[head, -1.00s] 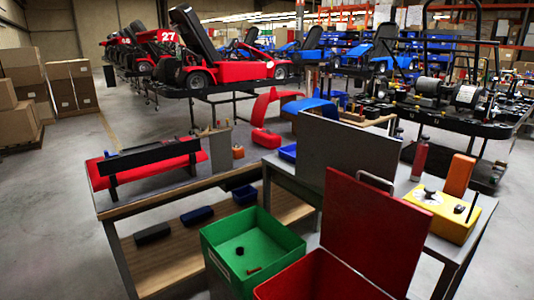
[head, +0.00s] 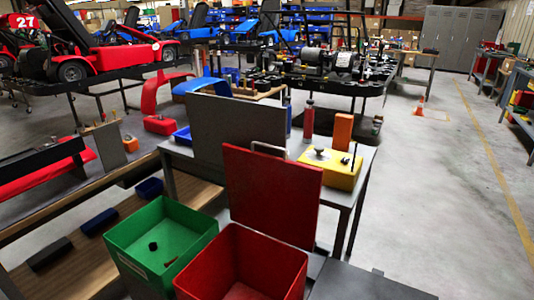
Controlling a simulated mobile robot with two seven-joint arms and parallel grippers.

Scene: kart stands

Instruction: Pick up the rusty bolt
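A green open bin (head: 190,212) stands at the lower left of the head view. A small brownish piece (head: 170,262), possibly the rusty bolt, lies on its floor near the front wall. It is too small to be sure. A dark round piece (head: 153,246) lies beside it. A red open bin (head: 290,270) with its lid raised stands to the right of the green one. Its floor is partly cut off by the bottom edge of the view. Neither of my grippers is in view.
A grey table (head: 362,172) behind the bins carries a yellow box (head: 333,167), an orange block (head: 342,130) and a red bottle (head: 308,120). A wooden-shelved bench (head: 185,187) is on the left. The floor on the right (head: 440,200) is clear, with an orange cone (head: 420,103) farther back.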

